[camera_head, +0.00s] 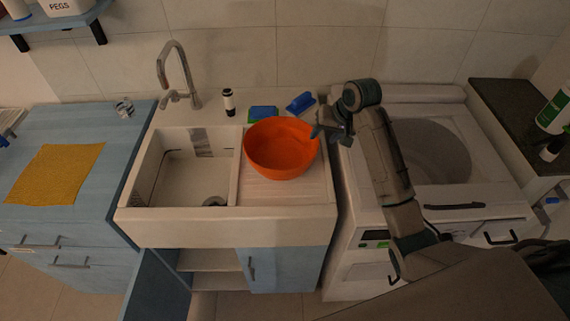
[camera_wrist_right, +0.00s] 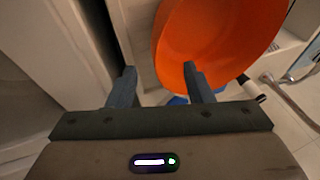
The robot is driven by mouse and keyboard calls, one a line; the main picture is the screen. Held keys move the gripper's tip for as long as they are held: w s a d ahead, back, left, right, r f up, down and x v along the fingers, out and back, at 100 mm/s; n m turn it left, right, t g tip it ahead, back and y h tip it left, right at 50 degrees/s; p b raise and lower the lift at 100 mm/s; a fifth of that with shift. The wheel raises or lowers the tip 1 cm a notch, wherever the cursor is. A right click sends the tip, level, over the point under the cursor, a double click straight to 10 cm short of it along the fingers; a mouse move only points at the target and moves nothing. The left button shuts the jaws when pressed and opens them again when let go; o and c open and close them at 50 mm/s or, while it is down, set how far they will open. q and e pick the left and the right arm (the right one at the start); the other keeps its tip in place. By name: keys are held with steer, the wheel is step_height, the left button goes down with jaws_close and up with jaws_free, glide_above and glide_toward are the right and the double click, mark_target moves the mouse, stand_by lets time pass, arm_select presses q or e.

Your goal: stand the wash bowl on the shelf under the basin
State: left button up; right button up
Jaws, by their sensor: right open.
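The orange wash bowl (camera_head: 281,150) stands upright on the drainer to the right of the basin (camera_head: 188,170). My right gripper (camera_head: 327,132) is open beside the bowl's right rim. In the right wrist view the bowl (camera_wrist_right: 215,40) fills the upper middle, and one finger of the gripper (camera_wrist_right: 158,85) overlaps it while the other is left of it. I cannot tell whether the finger touches the rim. The shelf (camera_head: 213,260) shows inside the cabinet under the basin, its left door (camera_head: 158,288) swung open. My left gripper is not in view.
The right cabinet door (camera_head: 285,270) is shut. A tap (camera_head: 176,75), a dark and white bottle (camera_head: 229,102) and blue and green sponges (camera_head: 263,113) stand behind the basin. A washing machine (camera_head: 350,262) is on the right. A yellow cloth (camera_head: 55,173) lies on the left counter.

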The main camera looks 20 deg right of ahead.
mark_target(311, 148)
steer(key=x, duration=0.2)
steer(key=p+x, duration=0.1)
steer(key=x, duration=0.2)
steer(key=shift+w+f, duration=0.2)
steer(key=shift+w, duration=0.2)
steer(key=p+x, duration=0.2)
steer(key=x, duration=0.2)
steer(key=shift+w+d+f+p, duration=0.15)
steer(key=shift+f+p, duration=0.1)
steer(key=shift+p, duration=0.15)
steer(key=shift+w+f, duration=0.15)
steer(key=shift+f, duration=0.3)
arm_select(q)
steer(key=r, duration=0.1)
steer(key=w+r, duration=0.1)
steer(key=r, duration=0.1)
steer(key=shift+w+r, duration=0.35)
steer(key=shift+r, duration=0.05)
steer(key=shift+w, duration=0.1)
arm_select(e)
jaws_close()
